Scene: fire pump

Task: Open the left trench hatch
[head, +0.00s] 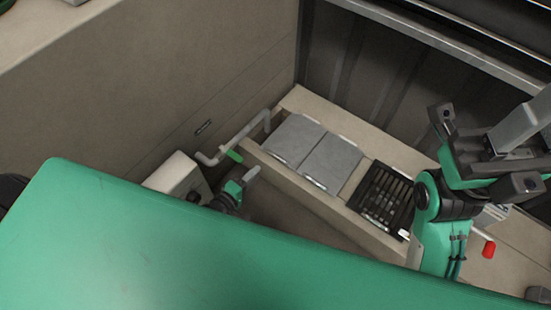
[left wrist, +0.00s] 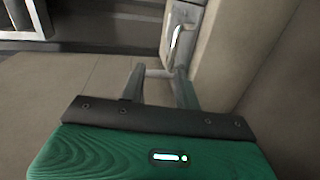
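In the head view two grey hatch plates lie flat and side by side in the pale ledge: the left hatch (head: 293,138) and the right hatch (head: 331,162). Both look closed. My left gripper (head: 253,173) is low in front of the ledge, left of the hatches and apart from the left hatch. In the left wrist view its two fingers (left wrist: 159,84) stand apart. A short grey bar shows between or behind them; I cannot tell whether they touch it.
A pale pipe (head: 238,138) with a green part (head: 233,156) runs along the wall left of the hatches. A white box (head: 176,175) stands near my left gripper. A black grate (head: 384,198) lies right of the hatches. A red object (head: 489,250) is at far right.

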